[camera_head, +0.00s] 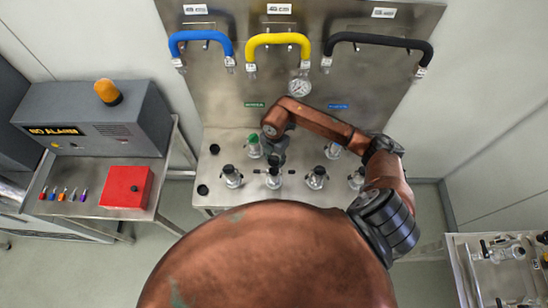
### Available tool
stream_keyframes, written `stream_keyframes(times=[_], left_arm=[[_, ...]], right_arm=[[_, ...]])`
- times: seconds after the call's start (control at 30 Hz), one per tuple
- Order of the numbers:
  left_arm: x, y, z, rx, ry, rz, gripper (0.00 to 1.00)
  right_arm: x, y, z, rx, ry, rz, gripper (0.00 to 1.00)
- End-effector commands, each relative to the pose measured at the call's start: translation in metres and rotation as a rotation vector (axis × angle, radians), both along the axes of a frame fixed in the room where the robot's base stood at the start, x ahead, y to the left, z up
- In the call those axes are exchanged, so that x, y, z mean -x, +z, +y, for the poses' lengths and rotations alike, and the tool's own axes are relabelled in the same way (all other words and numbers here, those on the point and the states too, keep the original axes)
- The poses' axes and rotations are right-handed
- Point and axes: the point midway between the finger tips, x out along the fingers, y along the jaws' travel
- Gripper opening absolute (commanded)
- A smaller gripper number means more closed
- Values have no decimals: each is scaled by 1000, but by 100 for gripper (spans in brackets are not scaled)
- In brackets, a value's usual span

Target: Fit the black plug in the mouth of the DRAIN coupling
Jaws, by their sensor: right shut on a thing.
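My right gripper (275,158) reaches in from the right and points down over the middle of the steel bench. It is shut on a small dark thing, seemingly the black plug, which its fingers mostly hide. Just below it in the picture is the front middle coupling (273,182), with dark side levers. I cannot tell whether the held thing touches it. Other couplings stand upright at front left (232,178), front right (316,179), far right (356,179), back right (333,151) and, with a green top, back left (254,148). No DRAIN label is readable. My left gripper is not in view.
Two black round pieces (214,149) (202,190) are at the bench's left side. A gauge (299,87) and blue, yellow and black hoses (380,40) are on the back panel. A red box (125,187) stands on the left cart. A tray (500,265) is at lower right.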

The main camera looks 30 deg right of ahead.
Motion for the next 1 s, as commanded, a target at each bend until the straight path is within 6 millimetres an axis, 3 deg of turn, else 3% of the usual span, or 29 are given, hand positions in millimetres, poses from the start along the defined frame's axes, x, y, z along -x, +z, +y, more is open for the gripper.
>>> stream_keyframes(times=[1.0], left_arm=[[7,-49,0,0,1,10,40]], right_arm=[[0,-67,1,0,4,1,14]])
